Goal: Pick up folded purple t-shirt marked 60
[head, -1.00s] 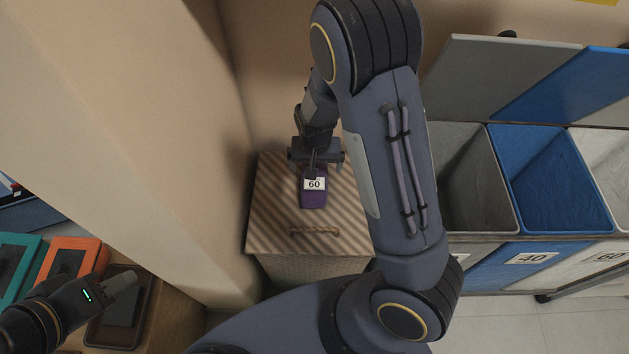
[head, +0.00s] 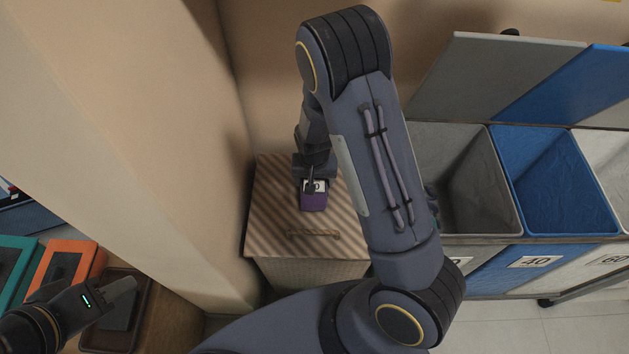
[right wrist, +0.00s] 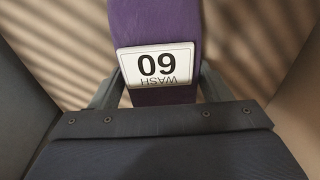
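The folded purple t-shirt (head: 314,203) lies on the striped lid of a hamper (head: 270,215). Its white card, reading 60 and WASH, shows upside down in the right wrist view (right wrist: 157,65). My right gripper (head: 313,187) is right over the shirt and covers part of the card in the head view. In the right wrist view its fingers stand apart, one on each side of the shirt; whether they touch it is unclear. My left gripper (head: 122,290) is at the lower left, away from the shirt; its finger gap is not clear.
A rope handle (head: 313,233) lies on the front of the lid. A beige wall edge (head: 190,180) stands close left of the hamper. Grey (head: 462,150) and blue (head: 556,160) open bins stand to the right. Orange (head: 66,258) and teal (head: 14,262) trays sit at the lower left.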

